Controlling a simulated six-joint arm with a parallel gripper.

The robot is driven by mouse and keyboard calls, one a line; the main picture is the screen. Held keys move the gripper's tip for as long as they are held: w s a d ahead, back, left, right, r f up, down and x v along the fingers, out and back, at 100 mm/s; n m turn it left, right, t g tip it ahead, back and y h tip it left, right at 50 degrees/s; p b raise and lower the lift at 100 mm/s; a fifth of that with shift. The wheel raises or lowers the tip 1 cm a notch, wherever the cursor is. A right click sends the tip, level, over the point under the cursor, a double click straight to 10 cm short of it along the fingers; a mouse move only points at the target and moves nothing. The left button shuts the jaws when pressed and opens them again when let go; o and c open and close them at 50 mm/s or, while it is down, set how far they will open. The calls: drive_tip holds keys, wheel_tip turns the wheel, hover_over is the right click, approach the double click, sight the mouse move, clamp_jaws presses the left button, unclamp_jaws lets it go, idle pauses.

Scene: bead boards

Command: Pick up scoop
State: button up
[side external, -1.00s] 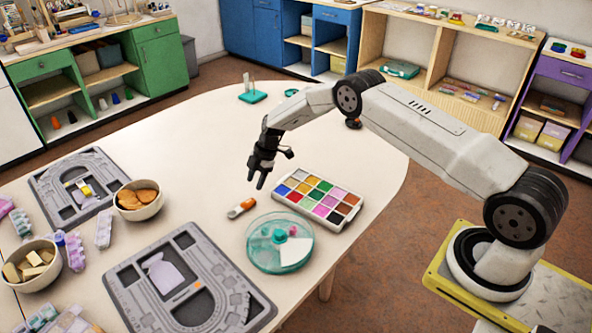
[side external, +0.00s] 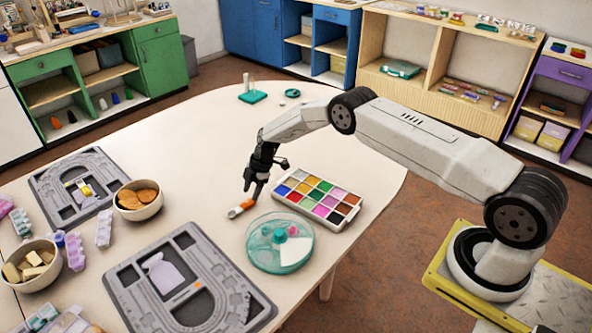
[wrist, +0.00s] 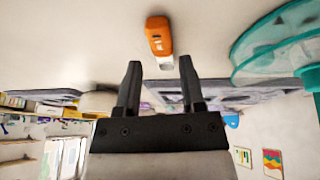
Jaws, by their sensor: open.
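A lilac, scoop-shaped piece (side external: 164,273) lies flat on the near grey bead board (side external: 125,296). A small orange tool with a pale end (side external: 240,208) lies on the white table. My gripper (side external: 251,191) points down close above the orange tool, well away from the lilac piece.
A paint-coloured bead box (side external: 318,197) stands right of my gripper. A round teal-rimmed dish (side external: 279,258) lies in front. Bowls (side external: 137,202) and another grey board (side external: 48,189) are at left. The table behind my gripper is mostly clear.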

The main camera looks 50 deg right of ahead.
sight(247, 202)
drive_tip(key=shift+x, duration=2)
drive_tip(key=shift+r, duration=0.1)
clamp_jaws()
